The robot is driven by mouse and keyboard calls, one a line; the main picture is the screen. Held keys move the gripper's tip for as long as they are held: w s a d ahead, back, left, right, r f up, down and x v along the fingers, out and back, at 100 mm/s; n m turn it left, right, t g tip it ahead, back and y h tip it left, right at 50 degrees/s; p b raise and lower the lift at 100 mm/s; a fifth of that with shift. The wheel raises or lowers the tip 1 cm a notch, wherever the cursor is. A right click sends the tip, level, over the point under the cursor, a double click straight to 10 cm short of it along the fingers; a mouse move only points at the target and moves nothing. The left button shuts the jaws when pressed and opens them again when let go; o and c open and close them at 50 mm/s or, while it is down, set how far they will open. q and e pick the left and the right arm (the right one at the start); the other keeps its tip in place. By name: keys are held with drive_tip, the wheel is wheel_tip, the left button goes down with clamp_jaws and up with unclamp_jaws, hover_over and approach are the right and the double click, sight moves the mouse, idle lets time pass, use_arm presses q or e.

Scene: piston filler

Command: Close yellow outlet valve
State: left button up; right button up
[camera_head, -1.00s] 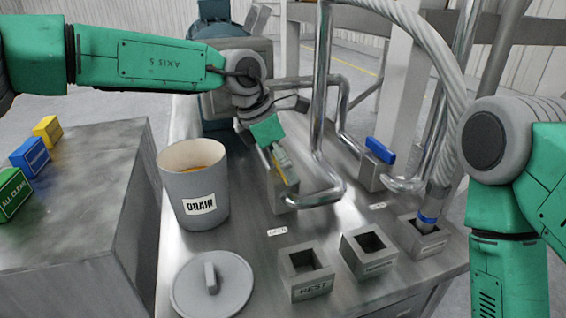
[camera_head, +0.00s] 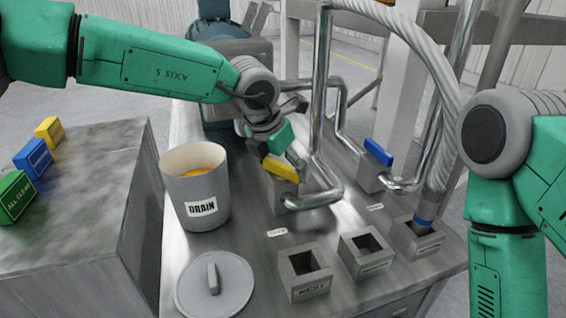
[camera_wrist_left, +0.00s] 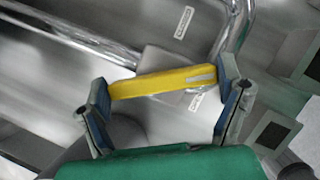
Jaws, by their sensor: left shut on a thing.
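The yellow outlet valve handle (camera_head: 281,168) sits atop a grey valve block (camera_head: 288,196) beside the drain bucket. My left gripper (camera_head: 283,158) is at the handle, coming down from above. In the left wrist view the yellow handle (camera_wrist_left: 162,81) lies lengthwise between the two blue-padded fingers (camera_wrist_left: 163,88), one at each end. The gripper is shut on it. In the head view the handle now slants across the block, and the gripper hides part of it. My right arm (camera_head: 505,170) shows at the right edge; its gripper is out of the picture.
A grey drain bucket (camera_head: 196,212) stands left of the valve, with a round lid (camera_head: 214,285) in front. A blue valve handle (camera_head: 378,152) is to the right. Bent metal pipes (camera_head: 318,110) rise close by. Square sockets (camera_head: 305,273) line the table front.

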use_arm(q)
drive_tip(key=n+y, duration=0.1)
drive_tip(key=n, duration=0.2)
drive_tip(key=n+t+y, duration=0.1)
drive_tip(key=n, duration=0.1)
drive_tip(key=shift+n, duration=0.4)
drive_tip(key=n+y+p, duration=0.1)
drive_tip(key=n+y, duration=0.1)
drive_tip(key=n, duration=0.3)
drive_tip(key=shift+n, duration=0.4)
drive_tip(key=o, duration=1)
drive_tip(key=shift+d, duration=0.1)
drive_tip(key=v, duration=1.1)
drive_tip(key=shift+d+r, duration=0.25)
drive_tip(key=shift+r, duration=0.15)
